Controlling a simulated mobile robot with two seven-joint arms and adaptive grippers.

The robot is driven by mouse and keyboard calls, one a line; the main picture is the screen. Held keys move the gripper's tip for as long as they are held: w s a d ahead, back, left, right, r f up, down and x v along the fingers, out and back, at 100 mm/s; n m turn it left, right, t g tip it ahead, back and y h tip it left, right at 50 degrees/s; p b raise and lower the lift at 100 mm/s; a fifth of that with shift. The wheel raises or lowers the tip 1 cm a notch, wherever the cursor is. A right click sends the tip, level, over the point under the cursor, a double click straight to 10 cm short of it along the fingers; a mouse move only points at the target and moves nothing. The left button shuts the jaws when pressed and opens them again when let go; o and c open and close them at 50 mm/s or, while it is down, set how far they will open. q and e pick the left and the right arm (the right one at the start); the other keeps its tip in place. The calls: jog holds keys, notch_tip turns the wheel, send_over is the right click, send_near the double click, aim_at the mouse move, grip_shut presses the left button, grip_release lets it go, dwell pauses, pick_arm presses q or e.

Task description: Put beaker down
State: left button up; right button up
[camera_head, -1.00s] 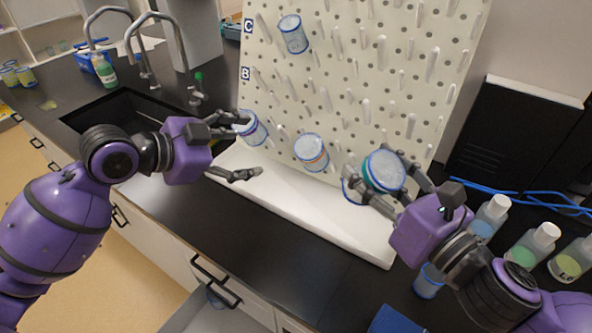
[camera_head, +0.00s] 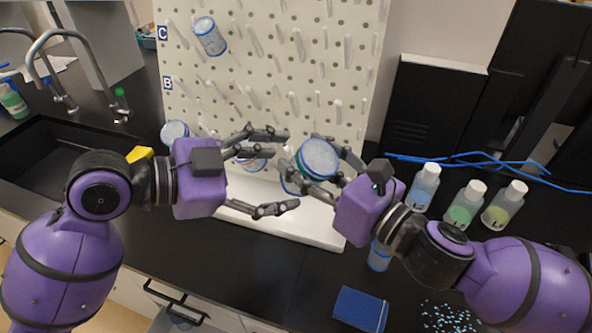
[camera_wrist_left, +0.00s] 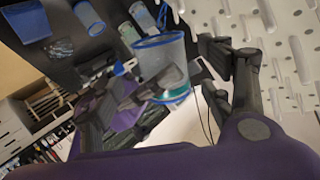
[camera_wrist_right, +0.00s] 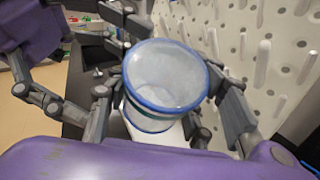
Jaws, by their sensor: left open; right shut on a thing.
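The beaker (camera_head: 319,158) is clear with a blue rim and a green band. My right gripper (camera_head: 305,162) is shut on it and holds it in front of the pegboard, with its open mouth in view of the right wrist camera (camera_wrist_right: 165,78). My left gripper (camera_head: 288,170) is open and empty, just left of the beaker, its fingers spread towards it. The left wrist view also shows the beaker (camera_wrist_left: 160,58) close ahead. From the head view I cannot tell whether the left fingers touch it.
The pegboard (camera_head: 270,60) carries other beakers, one high up (camera_head: 210,37) and one at the left (camera_head: 175,131). A white ledge (camera_head: 300,226) lies below it. Bottles (camera_head: 466,203), a small beaker (camera_head: 379,256) and a blue box (camera_head: 360,309) stand at right. The front counter is partly clear.

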pick_arm(q)
jog(key=x, duration=0.4)
jog(key=shift+w+d+f, duration=0.1)
jog(key=shift+d, duration=0.05)
jog(key=c, duration=1.1)
jog(key=shift+c, duration=0.5)
pick_arm(e)
jog(key=o, duration=1.2)
